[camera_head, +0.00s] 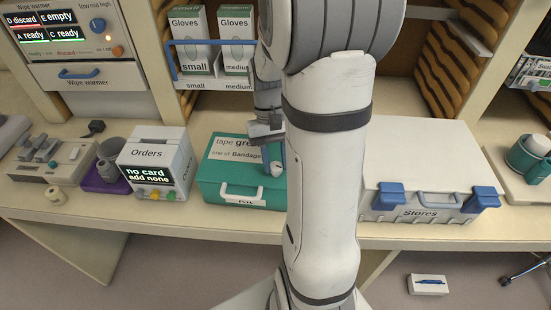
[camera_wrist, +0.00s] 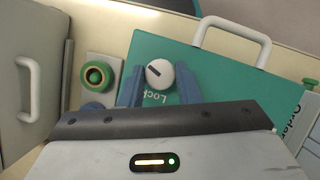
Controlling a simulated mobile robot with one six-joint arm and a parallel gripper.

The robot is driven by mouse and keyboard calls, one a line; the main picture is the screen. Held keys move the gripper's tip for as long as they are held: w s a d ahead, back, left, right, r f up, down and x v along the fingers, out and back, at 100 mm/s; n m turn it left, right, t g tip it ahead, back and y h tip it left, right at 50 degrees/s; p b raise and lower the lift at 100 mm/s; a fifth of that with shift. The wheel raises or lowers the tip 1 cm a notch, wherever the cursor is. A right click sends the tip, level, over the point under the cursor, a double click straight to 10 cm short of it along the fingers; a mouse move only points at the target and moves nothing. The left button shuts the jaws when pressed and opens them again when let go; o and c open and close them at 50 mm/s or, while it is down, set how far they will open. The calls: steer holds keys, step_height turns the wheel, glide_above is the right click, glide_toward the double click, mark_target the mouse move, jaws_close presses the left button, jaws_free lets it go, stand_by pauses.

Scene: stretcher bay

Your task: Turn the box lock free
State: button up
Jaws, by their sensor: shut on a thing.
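The green box (camera_head: 222,161) stands on the counter left of my arm in the head view, with a white handle on its front. Its lock, a round white knob (camera_wrist: 160,73) with a dark pointer line slanting to the upper left, sits beside the word "Lock" in the wrist view. The knob also shows in the head view (camera_head: 277,169). My gripper (camera_wrist: 160,79) has its blue fingers on either side of the knob and is shut on it. My arm hides the box's right end in the head view.
The Orders box (camera_head: 157,165) stands close left of the green box. The grey Stores case (camera_head: 417,207) is right of my arm. Glove boxes (camera_head: 191,38) stand behind.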

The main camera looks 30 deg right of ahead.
steer(key=n+h, duration=0.1)
steer(key=n, duration=0.3)
steer(key=shift+a+n+h, duration=0.15)
steer(key=shift+n+h, duration=0.15)
steer(key=shift+h, duration=0.1)
stand_by(0.4)
steer(key=o, duration=1)
steer(key=shift+w, duration=0.1)
steer(key=b+v, duration=0.1)
steer(key=v, duration=0.6)
steer(key=shift+w+r, duration=0.15)
steer(key=shift+r, duration=0.2)
